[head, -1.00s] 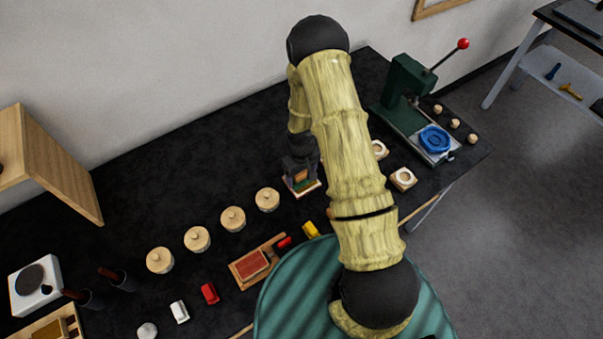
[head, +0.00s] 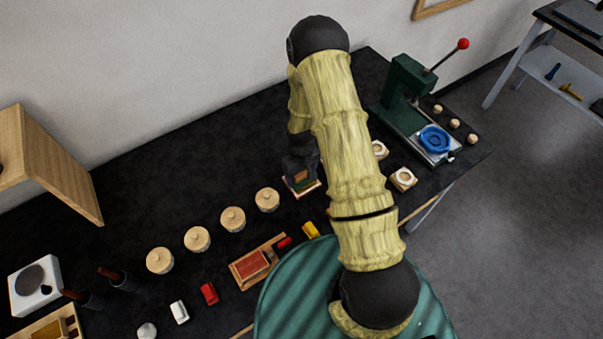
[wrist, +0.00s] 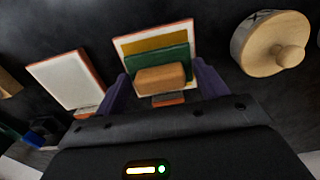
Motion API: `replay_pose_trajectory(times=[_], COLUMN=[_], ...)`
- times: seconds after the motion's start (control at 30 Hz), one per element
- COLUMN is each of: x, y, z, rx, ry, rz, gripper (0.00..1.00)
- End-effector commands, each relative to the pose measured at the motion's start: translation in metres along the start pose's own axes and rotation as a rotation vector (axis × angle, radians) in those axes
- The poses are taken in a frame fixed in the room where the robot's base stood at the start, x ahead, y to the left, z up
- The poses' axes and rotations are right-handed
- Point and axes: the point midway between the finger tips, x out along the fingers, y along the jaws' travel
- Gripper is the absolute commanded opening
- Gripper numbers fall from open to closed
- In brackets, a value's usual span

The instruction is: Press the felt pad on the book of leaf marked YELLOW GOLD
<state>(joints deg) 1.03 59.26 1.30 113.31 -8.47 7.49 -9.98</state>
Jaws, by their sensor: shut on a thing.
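My gripper (wrist: 162,84) is shut on the wooden grip of the felt pad (wrist: 176,62), a green pad with a pale brown wooden block on top. The pad is over an open book of leaf (wrist: 186,32) with cream paper, a reddish-brown edge and a gold sheet that shows beyond the pad. The pad looks very close to the sheet; I cannot tell if it touches. A small tag at the book's near edge is partly hidden and unreadable. In the head view my gripper (head: 300,172) is low over the same book (head: 311,191).
Another book (wrist: 65,80) with a bare pale page lies to the left in the wrist view. A round wooden lidded pot (wrist: 268,42) stands close on the right. In the head view, a green press (head: 402,95) stands at the back right, and more lidded pots (head: 232,218) line the bench.

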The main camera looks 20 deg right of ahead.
Motion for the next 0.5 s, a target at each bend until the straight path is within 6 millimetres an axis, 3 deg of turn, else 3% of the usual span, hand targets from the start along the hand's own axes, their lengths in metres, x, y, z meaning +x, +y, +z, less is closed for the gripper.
replay_pose_trajectory(times=[0.5], x=[-0.035], y=[0.000], z=[0.000], rx=[0.000], ry=[-0.001], rz=[0.000], gripper=[0.54])
